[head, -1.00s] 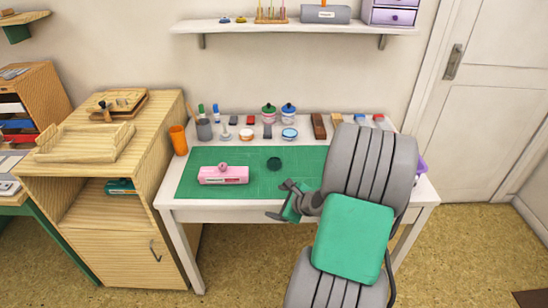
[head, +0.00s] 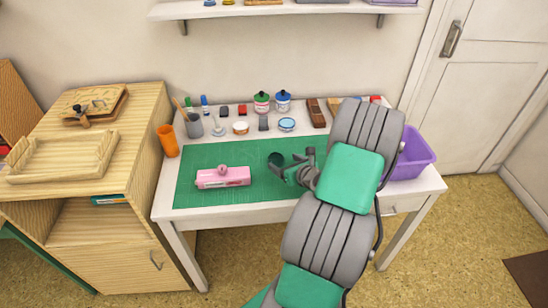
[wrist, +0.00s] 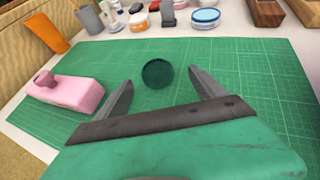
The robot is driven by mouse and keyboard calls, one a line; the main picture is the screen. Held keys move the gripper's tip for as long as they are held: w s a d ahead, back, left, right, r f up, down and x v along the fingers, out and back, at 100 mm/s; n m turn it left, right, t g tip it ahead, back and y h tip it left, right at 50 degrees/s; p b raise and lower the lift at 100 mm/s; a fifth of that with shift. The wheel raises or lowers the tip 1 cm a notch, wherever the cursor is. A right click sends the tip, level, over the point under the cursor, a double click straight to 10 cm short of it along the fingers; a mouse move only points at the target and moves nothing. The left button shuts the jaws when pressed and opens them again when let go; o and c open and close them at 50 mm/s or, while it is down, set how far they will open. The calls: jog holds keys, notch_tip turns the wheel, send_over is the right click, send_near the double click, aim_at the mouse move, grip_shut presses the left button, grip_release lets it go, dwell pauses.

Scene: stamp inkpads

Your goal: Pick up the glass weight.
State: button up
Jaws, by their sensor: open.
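The glass weight, a small dark green round piece (head: 275,158), lies on the green cutting mat (head: 225,158). In the wrist view the weight (wrist: 158,73) sits just ahead of the fingertips, centred between their lines. My gripper (head: 293,163) is open and empty, low over the mat to the right of the weight. One finger partly overlaps the weight in the head view. I cannot tell whether they touch.
A pink block with a knob (head: 223,177) lies left on the mat. Pots, jars and stampers, such as a blue-lidded jar (head: 283,101), line the table's back. An orange cup (head: 168,141) stands at the left edge, a purple bin (head: 411,157) at the right.

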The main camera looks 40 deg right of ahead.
aim_at(279, 161)
jog(key=x, duration=0.5)
jog(key=shift+a, duration=0.35)
jog(key=c, duration=1.6)
